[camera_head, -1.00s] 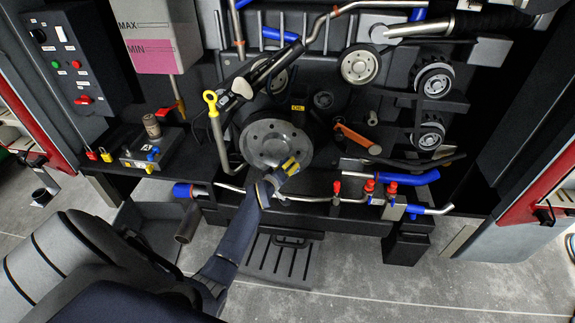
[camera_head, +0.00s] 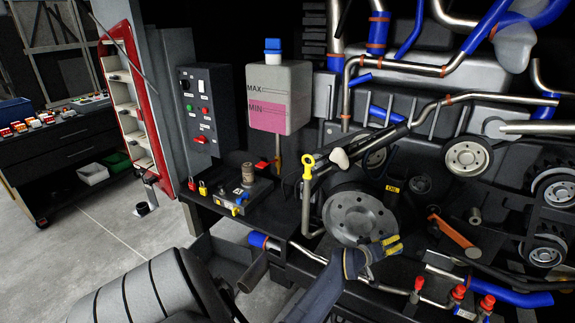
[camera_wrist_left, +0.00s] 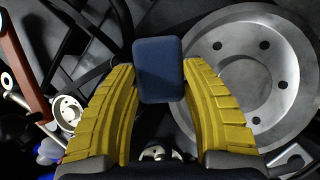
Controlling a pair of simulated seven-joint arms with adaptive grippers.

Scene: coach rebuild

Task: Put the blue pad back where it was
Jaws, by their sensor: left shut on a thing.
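My left gripper (camera_head: 388,246) reaches in from the bottom in the head view, with its yellow fingers in front of the lower right of the grey disc (camera_head: 360,216). In the left wrist view the gripper (camera_wrist_left: 160,85) is shut on the blue pad (camera_wrist_left: 158,70), a small dark-blue block with rounded corners between the fingers. The disc (camera_wrist_left: 262,70) is to the right of the pad there. I cannot make out the pad in the head view. My right gripper is not in view.
Pipes and pulleys (camera_head: 467,157) crowd the engine bay on the right. A yellow-handled dipstick (camera_head: 307,170) stands left of the disc. A tank (camera_head: 280,97) with pink liquid and a control box (camera_head: 209,110) are behind. A dark workbench (camera_head: 70,150) stands far left; the floor between is mostly clear.

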